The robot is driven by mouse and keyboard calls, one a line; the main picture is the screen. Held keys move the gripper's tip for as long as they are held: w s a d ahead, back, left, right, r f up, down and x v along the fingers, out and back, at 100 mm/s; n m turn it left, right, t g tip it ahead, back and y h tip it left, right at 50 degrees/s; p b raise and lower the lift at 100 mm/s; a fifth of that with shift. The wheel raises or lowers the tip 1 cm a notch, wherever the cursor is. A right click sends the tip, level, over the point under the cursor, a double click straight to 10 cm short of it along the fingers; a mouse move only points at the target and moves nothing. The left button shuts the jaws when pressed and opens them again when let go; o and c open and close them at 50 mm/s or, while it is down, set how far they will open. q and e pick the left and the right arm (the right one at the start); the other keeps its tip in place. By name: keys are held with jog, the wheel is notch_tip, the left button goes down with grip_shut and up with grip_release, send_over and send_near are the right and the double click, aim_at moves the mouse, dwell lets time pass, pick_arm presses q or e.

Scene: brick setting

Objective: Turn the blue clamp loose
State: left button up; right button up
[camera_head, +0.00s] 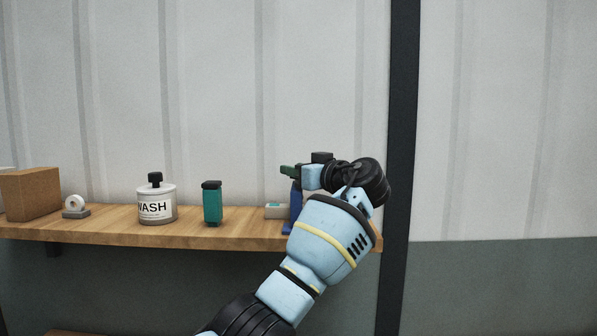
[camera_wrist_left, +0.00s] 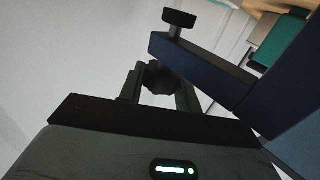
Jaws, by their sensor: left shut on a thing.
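The blue clamp (camera_head: 296,208) stands at the right part of the wooden shelf, partly hidden behind my left arm. In the left wrist view its dark blue frame (camera_wrist_left: 205,76) fills the right side, with a black round piece (camera_wrist_left: 179,18) on top of the jaw. My left gripper (camera_head: 289,171) is at the clamp's upper end. In the left wrist view its fingers (camera_wrist_left: 159,88) are shut on a dark rounded knob (camera_wrist_left: 158,76) beside the frame. The clamp's lower part is mostly hidden in the head view. My right gripper is in neither view.
The wooden shelf (camera_head: 110,227) carries a brown box (camera_head: 30,193), a white roll on a grey base (camera_head: 75,206), a WASH bottle (camera_head: 156,204), a teal container (camera_head: 212,204) and a small pale block (camera_head: 276,211). A dark post (camera_head: 401,120) stands right of the shelf.

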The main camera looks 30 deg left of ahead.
pick_arm(q)
jog(key=o, duration=1)
jog(key=shift+c, duration=0.2)
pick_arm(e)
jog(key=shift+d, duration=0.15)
pick_arm(q)
jog(key=b+v, duration=0.1)
jog(key=v, duration=0.6)
jog(key=shift+d, duration=0.4)
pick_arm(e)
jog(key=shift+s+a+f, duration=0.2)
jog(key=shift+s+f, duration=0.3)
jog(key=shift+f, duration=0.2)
pick_arm(q)
jog(key=shift+s, duration=0.15)
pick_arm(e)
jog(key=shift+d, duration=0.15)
